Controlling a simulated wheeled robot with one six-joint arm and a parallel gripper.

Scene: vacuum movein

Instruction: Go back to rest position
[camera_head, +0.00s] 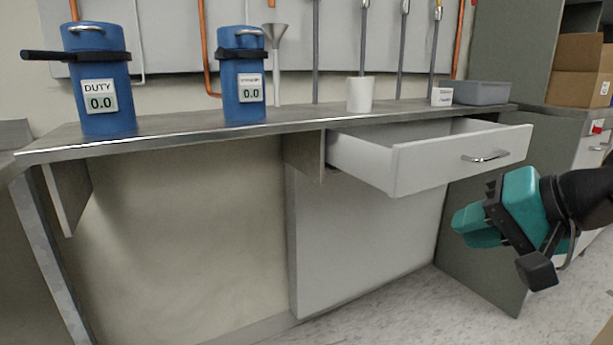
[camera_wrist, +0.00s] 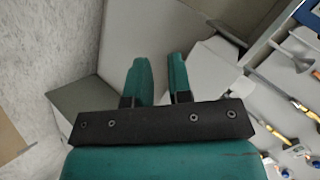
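My gripper (camera_head: 468,226) is at the right in the head view, in front of and below the open white drawer (camera_head: 440,168). In the wrist view my gripper (camera_wrist: 160,80) shows its two teal fingers apart with a gap between them. Nothing is seen between the fingers. The drawer is pulled out under the counter and its metal handle (camera_head: 486,156) is clear of my gripper.
On the counter (camera_head: 190,137) stand two blue canisters (camera_head: 104,70) (camera_head: 243,100), a funnel (camera_head: 276,62), a white cup (camera_head: 360,95) and a grey tray (camera_head: 482,93). Cardboard boxes (camera_head: 580,70) are at the far right. Floor (camera_head: 400,310) is clear below.

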